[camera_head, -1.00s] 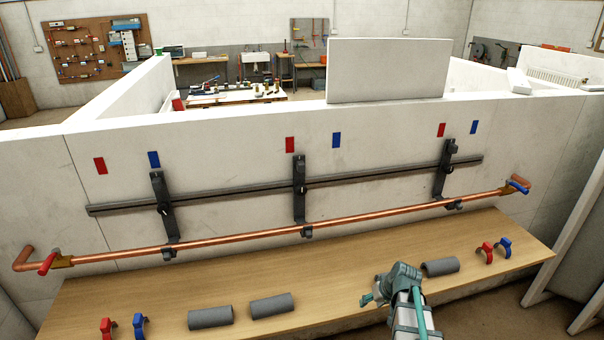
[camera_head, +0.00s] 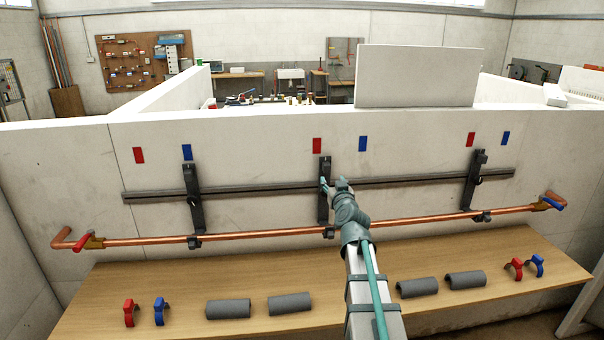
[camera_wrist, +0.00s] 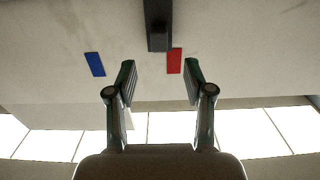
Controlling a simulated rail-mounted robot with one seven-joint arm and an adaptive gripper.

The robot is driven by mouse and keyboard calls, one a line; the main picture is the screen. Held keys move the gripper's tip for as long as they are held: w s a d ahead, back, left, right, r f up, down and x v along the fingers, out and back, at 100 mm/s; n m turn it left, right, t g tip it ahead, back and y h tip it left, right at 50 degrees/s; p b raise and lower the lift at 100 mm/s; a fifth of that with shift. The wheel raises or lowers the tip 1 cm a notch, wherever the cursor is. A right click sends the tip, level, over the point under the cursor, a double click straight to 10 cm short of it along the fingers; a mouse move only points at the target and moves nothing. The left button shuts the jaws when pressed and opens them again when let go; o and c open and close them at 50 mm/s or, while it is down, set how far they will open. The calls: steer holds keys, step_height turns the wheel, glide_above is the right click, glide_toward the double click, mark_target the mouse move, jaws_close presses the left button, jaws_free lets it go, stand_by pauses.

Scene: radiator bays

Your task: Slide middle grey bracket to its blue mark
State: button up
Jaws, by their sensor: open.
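The middle grey bracket (camera_head: 325,168) hangs upright on the dark rail, just below and slightly right of its red mark (camera_head: 317,146). Its blue mark (camera_head: 363,143) is further right on the white wall. My gripper (camera_head: 333,183) is in front of the bracket and hides part of its middle. In the wrist view my gripper (camera_wrist: 160,80) is open and empty, its two fingers apart. There the bracket's dark end (camera_wrist: 158,25) shows beyond the fingertips, roughly in line with the gap. The red mark (camera_wrist: 174,61) and blue mark (camera_wrist: 94,64) also show. Contact cannot be told.
The dark rail (camera_head: 420,180) carries a left bracket (camera_head: 194,200) and a right bracket (camera_head: 474,180). A copper pipe (camera_head: 260,236) runs below it. Grey pipe sleeves (camera_head: 289,303) and red and blue clips (camera_head: 129,312) lie on the wooden bench (camera_head: 190,280).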

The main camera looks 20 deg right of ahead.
mark_target(327, 169)
steer(key=p+x, duration=0.1)
steer(key=x, duration=0.2)
steer(key=p+x, duration=0.1)
steer(key=x, duration=0.6)
steer(key=shift+w+d+r+p, duration=0.1)
steer(key=shift+w+r+p, duration=0.25)
steer(key=shift+w+p, duration=0.05)
jaws_close()
